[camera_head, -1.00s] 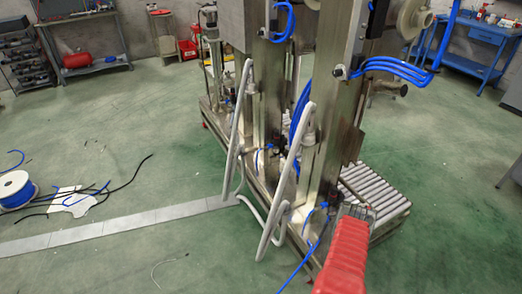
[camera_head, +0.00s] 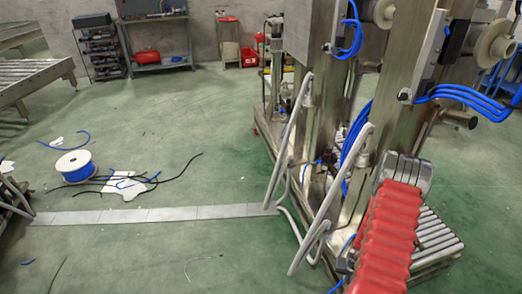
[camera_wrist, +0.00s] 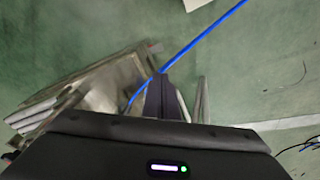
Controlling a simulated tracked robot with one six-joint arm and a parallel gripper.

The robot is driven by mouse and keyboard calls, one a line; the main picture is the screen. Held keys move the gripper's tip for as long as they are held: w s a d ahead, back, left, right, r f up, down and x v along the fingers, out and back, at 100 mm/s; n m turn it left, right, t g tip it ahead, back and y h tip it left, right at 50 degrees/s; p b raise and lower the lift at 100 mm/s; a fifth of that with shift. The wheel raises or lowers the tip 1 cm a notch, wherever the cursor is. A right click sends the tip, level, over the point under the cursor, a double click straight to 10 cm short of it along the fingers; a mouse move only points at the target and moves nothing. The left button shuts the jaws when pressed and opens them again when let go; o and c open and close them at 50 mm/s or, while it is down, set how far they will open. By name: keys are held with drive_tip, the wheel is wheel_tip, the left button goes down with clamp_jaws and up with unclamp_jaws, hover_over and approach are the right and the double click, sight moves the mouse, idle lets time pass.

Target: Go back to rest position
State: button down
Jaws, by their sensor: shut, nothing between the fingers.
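My gripper (camera_wrist: 165,98) shows in the wrist view as dark fingers closed together, with nothing between them. It points down toward the green floor. A blue hose (camera_wrist: 205,37) runs diagonally past the fingertips. In the head view my red-covered arm is at the lower right, in front of the steel machine (camera_head: 335,150). The gripper itself cannot be made out in that view.
White bent tubes (camera_head: 297,130) stick out from the machine, close to my arm. A roller conveyor (camera_head: 432,240) lies beside it. A cable spool (camera_head: 75,166) and loose black cables (camera_head: 150,183) lie on the left floor. The middle floor is open.

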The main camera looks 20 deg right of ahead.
drive_tip(key=w+a+r+y, duration=0.1)
drive_tip(key=a+r, duration=0.4)
drive_tip(key=r, duration=0.4)
drive_tip(key=w+a+r+n+g, duration=0.1)
drive_tip(key=w+a+r, duration=0.1)
drive_tip(key=a+r, duration=0.5)
drive_tip(key=w+a+r+y, duration=0.1)
drive_tip(key=a+r, duration=0.1)
drive_tip(key=r, duration=0.9)
drive_tip(key=s+a+r+n+t, duration=0.2)
drive_tip(key=a+r, duration=0.5)
drive_tip(key=r, duration=0.3)
drive_tip(key=s+a+r+n+t, duration=0.2)
drive_tip(key=s+a+r, duration=0.1)
drive_tip(key=a+r, duration=0.4)
drive_tip(key=s+a+r+n+t, duration=0.1)
drive_tip(key=s+a+r+n, duration=0.1)
drive_tip(key=a+r, duration=0.6)
wheel_tip(320, 180, up, 6)
drive_tip(key=shift+s+f+t+h, duration=0.1)
drive_tip(key=shift+s+t+h, duration=0.3)
drive_tip(key=shift+s, duration=0.35)
drive_tip(key=c, duration=2.5)
unclamp_jaws()
drive_tip(key=shift+c, duration=0.2)
drive_tip(key=o, duration=0.6)
drive_tip(key=shift+d, duration=0.1)
drive_tip(key=shift+o, duration=0.2)
